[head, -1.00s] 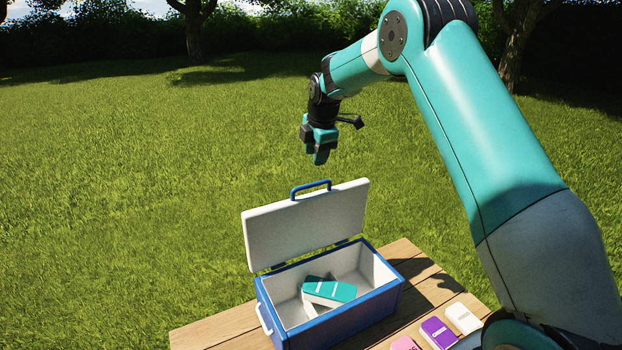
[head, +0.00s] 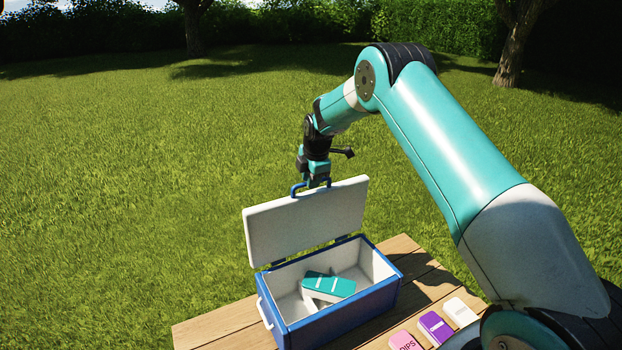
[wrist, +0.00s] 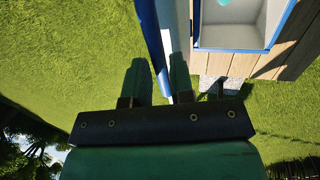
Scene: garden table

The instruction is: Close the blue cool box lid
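The blue cool box (head: 345,312) stands on the wooden table with its white-lined lid (head: 305,222) raised, leaning slightly back. A blue handle (head: 311,187) sits on the lid's top edge. My gripper (head: 317,182) is at the top edge, just behind the handle; its fingertips are partly hidden there. In the wrist view, my gripper (wrist: 158,78) has its two fingers apart, and the lid (wrist: 157,40) runs edge-on past them, in between. I cannot tell whether they touch it. Teal-and-white packs (head: 328,287) lie inside the box.
Pink, purple and white packs (head: 435,326) lie on the table (head: 215,325) to the right of the box. A white side handle (head: 264,313) sticks out at the box's left end. Open grass lies behind the lid.

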